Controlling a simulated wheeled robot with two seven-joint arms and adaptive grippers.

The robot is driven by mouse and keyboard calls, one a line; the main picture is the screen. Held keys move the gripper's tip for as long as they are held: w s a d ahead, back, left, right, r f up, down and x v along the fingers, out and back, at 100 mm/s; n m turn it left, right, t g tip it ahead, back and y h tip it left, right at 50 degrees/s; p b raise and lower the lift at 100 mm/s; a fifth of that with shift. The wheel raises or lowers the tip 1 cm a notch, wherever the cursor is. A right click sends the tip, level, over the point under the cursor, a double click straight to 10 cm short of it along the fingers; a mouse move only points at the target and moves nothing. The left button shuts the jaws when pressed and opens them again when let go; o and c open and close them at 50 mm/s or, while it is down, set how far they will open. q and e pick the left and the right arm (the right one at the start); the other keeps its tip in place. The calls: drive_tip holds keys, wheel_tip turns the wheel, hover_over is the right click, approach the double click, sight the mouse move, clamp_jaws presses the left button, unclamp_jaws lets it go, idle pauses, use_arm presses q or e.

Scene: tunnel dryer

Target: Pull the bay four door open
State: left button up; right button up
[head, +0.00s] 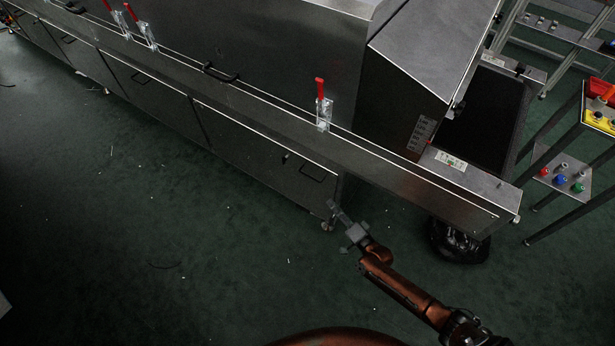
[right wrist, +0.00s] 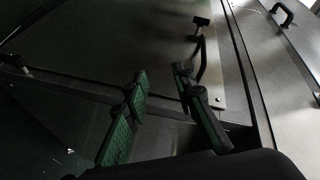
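The dryer's lower row has several metal doors. The rightmost door (head: 255,150) looks shut and carries a black bar handle (head: 312,173) near its right end; I see no label that tells its bay number. My right gripper (head: 335,207) is just right of and below that handle, near the door's lower right corner. In the right wrist view its green-padded fingers (right wrist: 160,76) are apart and empty. A dark handle (right wrist: 202,60) with a small knob (right wrist: 201,21) above it is ahead, beyond the right finger, not gripped. My left gripper is not in view.
A ledge (head: 420,180) runs along the dryer above the doors, with a red-handled clamp (head: 320,90) and another black handle (head: 220,73) above it. A black bag (head: 459,243) lies on the floor at right, near a rack (head: 560,185). The floor at left is mostly clear.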

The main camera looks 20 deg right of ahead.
sight(312, 178)
use_arm(q)
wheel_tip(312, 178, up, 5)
drive_tip(key=b, duration=0.3)
use_arm(e)
drive_tip(key=w+a+r+m, duration=0.1)
drive_tip(key=w+r, duration=0.1)
drive_tip(key=w, duration=0.1)
drive_tip(key=w+a+r+m+t, duration=0.1)
drive_tip(key=w+a+r, duration=0.1)
drive_tip(key=w, duration=0.2)
drive_tip(key=w+a+r+m+t+y+b, duration=0.1)
drive_tip(key=w+a+r, duration=0.1)
drive_tip(key=w, duration=0.2)
drive_tip(key=shift+w+a, duration=0.2)
drive_tip(key=shift+w, duration=0.4)
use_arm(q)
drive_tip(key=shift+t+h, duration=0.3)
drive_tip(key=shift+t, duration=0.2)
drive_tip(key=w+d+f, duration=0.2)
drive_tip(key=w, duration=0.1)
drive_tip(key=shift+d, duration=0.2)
use_arm(e)
drive_tip(key=shift+r, duration=0.1)
clamp_jaws()
